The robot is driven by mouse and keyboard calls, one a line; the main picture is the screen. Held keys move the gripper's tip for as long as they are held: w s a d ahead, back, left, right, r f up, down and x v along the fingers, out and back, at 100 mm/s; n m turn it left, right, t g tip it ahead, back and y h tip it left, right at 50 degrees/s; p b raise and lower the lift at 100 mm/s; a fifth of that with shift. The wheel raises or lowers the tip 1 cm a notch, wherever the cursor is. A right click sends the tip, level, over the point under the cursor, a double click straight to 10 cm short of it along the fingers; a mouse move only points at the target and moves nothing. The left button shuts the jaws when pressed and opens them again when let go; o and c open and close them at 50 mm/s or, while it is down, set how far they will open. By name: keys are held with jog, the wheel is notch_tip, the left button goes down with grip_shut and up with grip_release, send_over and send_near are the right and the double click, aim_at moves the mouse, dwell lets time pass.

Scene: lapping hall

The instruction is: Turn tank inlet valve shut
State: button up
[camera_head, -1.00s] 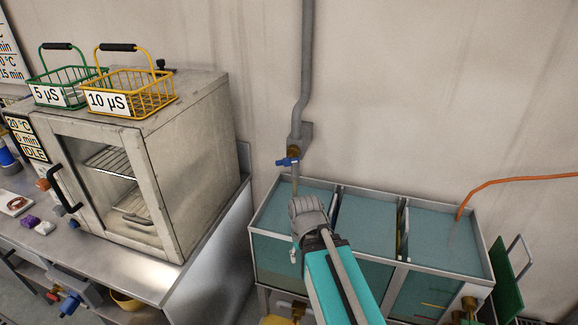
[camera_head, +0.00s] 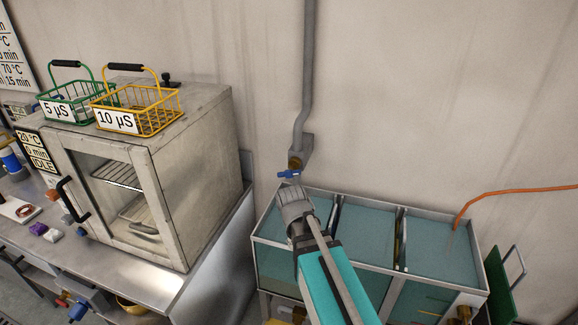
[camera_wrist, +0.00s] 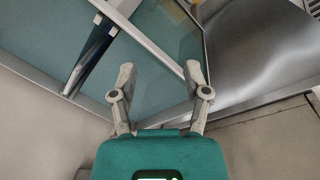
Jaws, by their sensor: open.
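The tank inlet valve (camera_head: 290,173) shows in the head view as a small blue handle on a brass body, at the lower end of a grey pipe on the wall. It stands above the back left corner of the tank (camera_head: 397,268). My gripper (camera_head: 292,192) is just below the handle in the picture; whether they touch I cannot tell. In the wrist view my gripper (camera_wrist: 160,80) has its two fingers apart with nothing between them. The valve does not show in the wrist view, which looks down on the tank rim (camera_wrist: 150,42) and the bench.
A steel oven (camera_head: 145,165) stands on the bench at left, with a green basket (camera_head: 75,108) and a yellow basket (camera_head: 150,108) on top. The tank has several water-filled compartments. An orange hose (camera_head: 510,192) runs into its right end. The wall (camera_head: 420,100) right of the pipe is bare.

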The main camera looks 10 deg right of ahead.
aim_at(288, 173)
jog(key=w+a+r+n+t+h+p, duration=0.1)
jog(key=w+r+n+p, duration=0.4)
jog(key=r, duration=0.5)
jog(key=w+a+r+n+t+h+p, duration=0.2)
jog(key=w+a+r+n+h+p, duration=0.1)
jog(key=w+r+p, duration=0.7)
jog(key=w+a+n, duration=0.1)
jog(key=w+n, duration=0.1)
jog(key=shift+a+n+t+h, duration=0.15)
jog(key=shift+n+t+h, duration=0.15)
jog(key=b+x, duration=0.5)
jog(key=x, duration=0.2)
jog(key=shift+f+b, duration=0.1)
jog(key=shift+b, duration=0.3)
jog(key=shift+b+x, duration=2.55)
jog(key=shift+x, duration=0.7)
grip_shut()
